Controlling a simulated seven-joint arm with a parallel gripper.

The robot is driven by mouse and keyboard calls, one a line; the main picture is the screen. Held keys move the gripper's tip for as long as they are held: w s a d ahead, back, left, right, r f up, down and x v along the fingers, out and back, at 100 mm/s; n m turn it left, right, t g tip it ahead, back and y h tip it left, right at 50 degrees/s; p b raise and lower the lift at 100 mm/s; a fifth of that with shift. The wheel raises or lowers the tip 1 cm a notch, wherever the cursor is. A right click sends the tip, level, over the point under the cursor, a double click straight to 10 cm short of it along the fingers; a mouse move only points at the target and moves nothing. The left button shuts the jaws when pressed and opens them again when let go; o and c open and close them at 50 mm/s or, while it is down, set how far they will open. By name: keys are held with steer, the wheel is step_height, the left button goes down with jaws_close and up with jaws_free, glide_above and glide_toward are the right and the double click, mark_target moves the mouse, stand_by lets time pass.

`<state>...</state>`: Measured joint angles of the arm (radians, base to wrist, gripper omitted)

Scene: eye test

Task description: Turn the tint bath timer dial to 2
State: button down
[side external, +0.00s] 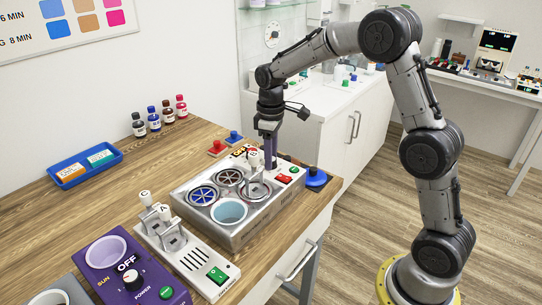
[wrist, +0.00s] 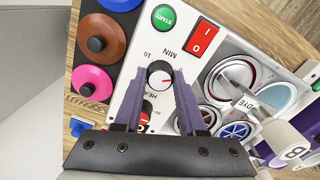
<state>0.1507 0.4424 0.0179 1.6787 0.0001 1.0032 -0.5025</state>
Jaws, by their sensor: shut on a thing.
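The tint bath (side external: 240,238) is a silver box on the wooden bench, with several round wells in its top. In the wrist view its white panel (wrist: 197,62) carries the timer dial (wrist: 160,76), a black knob with a white face, beside the letters MIN and the number 10. My gripper (wrist: 159,72) has its two purple fingers shut on the sides of this dial. I cannot read the pointer's exact setting. In the side view my gripper (side external: 270,162) points straight down at the panel and the dial is hidden. A second knob marked HEAT (wrist: 147,108) sits close by, partly hidden.
A green START button (wrist: 163,17) and a red switch (wrist: 204,38) are near the dial. A white handle marked B (wrist: 290,141) stands over the wells. Coloured knobbed lids (wrist: 98,35) lie beside the bath. A lever unit (side external: 185,250) and purple SUN box (side external: 132,272) stand in front.

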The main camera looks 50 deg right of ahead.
steer(key=m, duration=0.5)
steer(key=shift+m, duration=2.1)
steer(key=shift+r, duration=0.1)
steer(key=shift+c, duration=2.4)
jaws_free()
step_height(320, 180, up, 14)
